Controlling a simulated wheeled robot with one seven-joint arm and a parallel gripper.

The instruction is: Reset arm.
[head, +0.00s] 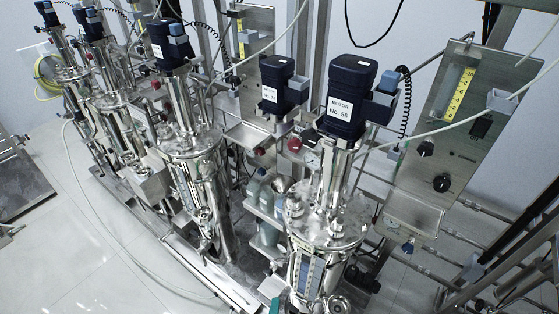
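My arm and my gripper do not show in the head view, so I cannot tell how the arm is posed or what the gripper holds. More steel vessels (195,165) with dark blue motors (167,45) run back in a row to the upper left.
A steel control panel (462,130) with black knobs and a yellow scale stands at the right. Pipes and frame bars (500,250) crowd the lower right. Loose hoses and cables hang among the skids. The white tiled floor (100,240) is mostly open at the lower left.

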